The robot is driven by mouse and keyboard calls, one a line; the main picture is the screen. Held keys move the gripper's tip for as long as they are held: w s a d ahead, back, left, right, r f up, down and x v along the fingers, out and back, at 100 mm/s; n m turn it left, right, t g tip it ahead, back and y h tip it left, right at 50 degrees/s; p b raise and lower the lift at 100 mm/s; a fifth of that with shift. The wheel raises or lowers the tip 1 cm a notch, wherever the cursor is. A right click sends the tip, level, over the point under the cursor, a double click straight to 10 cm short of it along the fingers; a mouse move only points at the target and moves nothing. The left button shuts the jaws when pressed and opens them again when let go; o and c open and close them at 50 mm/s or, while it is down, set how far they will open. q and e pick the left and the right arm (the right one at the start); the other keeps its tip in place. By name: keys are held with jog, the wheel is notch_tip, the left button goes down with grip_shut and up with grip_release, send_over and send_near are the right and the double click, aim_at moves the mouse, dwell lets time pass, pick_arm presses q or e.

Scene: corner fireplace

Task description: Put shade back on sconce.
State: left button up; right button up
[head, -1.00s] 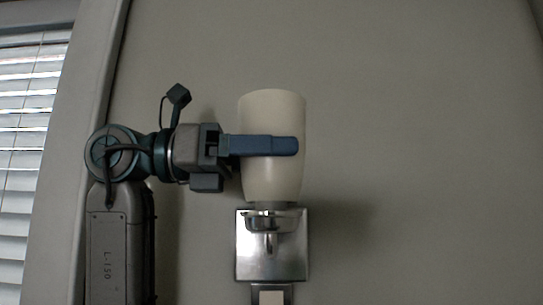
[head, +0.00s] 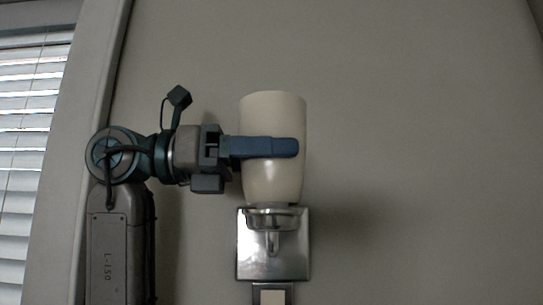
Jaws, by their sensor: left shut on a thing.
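The cream shade (head: 273,182) stands upright at the middle of the head view, wide end up. My left gripper (head: 290,148) comes in from the left and is shut on the shade, with a blue finger across its front. The sconce (head: 273,258) is a shiny metal square plate on the wall with a round cup (head: 271,219) on a short stem. The shade's narrow lower end is at the cup's rim, in line above it. I cannot tell how far it sits inside the cup. My right gripper does not show.
A window with white blinds (head: 28,130) and its pale frame (head: 88,100) are at the left. A pale piece (head: 272,297) shows below the sconce plate at the bottom edge. The wall (head: 430,150) to the right is bare and clear.

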pick_arm(q)
jog(key=shift+f+b, duration=0.35)
jog(key=shift+f, duration=0.05)
jog(key=o, duration=0.8)
jog(key=shift+o, duration=0.2)
